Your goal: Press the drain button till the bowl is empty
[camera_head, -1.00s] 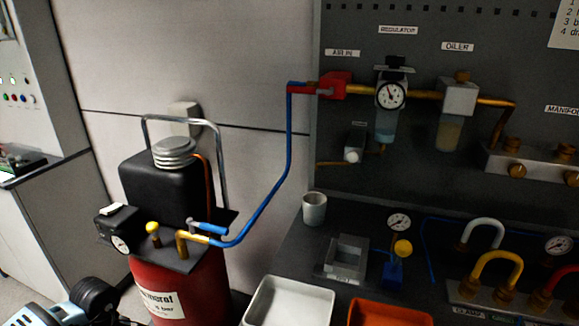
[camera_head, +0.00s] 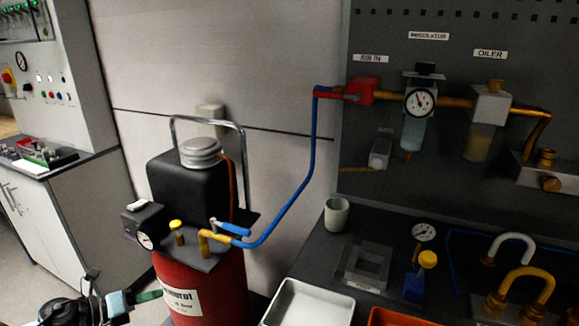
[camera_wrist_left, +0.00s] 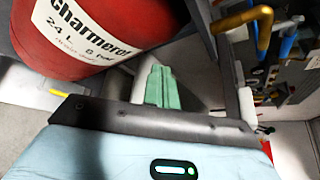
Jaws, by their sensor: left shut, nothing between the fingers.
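The regulator's clear bowl (camera_head: 413,133) hangs below its round gauge (camera_head: 420,101) on the dark panel. It looks pale blue; I cannot make out a liquid level. A small pale block (camera_head: 380,153), probably the drain button, sits to its lower left, beside a brass pipe from the bowl. My left gripper (camera_head: 154,295) is low at the left in the head view, in front of the red compressor tank (camera_head: 205,283) and far from the panel. Its green fingers are together and empty in the left wrist view (camera_wrist_left: 159,88). My right gripper is not in view.
A blue hose (camera_head: 290,205) runs from the compressor to the red valve (camera_head: 366,91). The dark bench holds a cup (camera_head: 336,214), a white tray (camera_head: 308,303) and yellow hose loops (camera_head: 527,279). A cabinet (camera_head: 90,195) stands at the left.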

